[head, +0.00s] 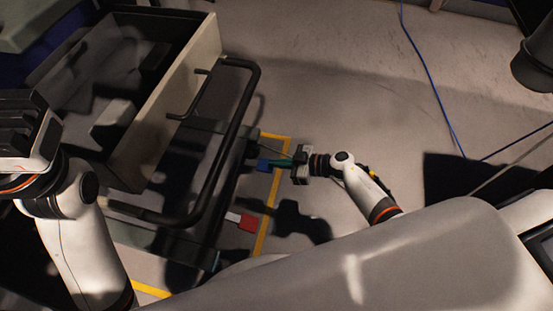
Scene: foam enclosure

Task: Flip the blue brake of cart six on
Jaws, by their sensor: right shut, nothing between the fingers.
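The cart (190,105) stands at the left, with a bin on top and a black push handle (240,110) on its right side. A small blue brake (262,165) sticks out low at the cart's right end, with a green piece beside it. A red-and-white brake (246,222) sits nearer to me. My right gripper (289,163) is shut and empty, low by the floor, right beside the blue and green parts; I cannot tell whether it touches them. My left gripper (25,125) is at the left edge, away from the brakes; its jaws are unclear. No cart number is readable.
Yellow tape (268,210) marks the floor around the cart's end. A blue cable (430,80) runs over the floor at the right. A dark object (535,60) stands at the upper right. The floor right of the cart is mostly clear.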

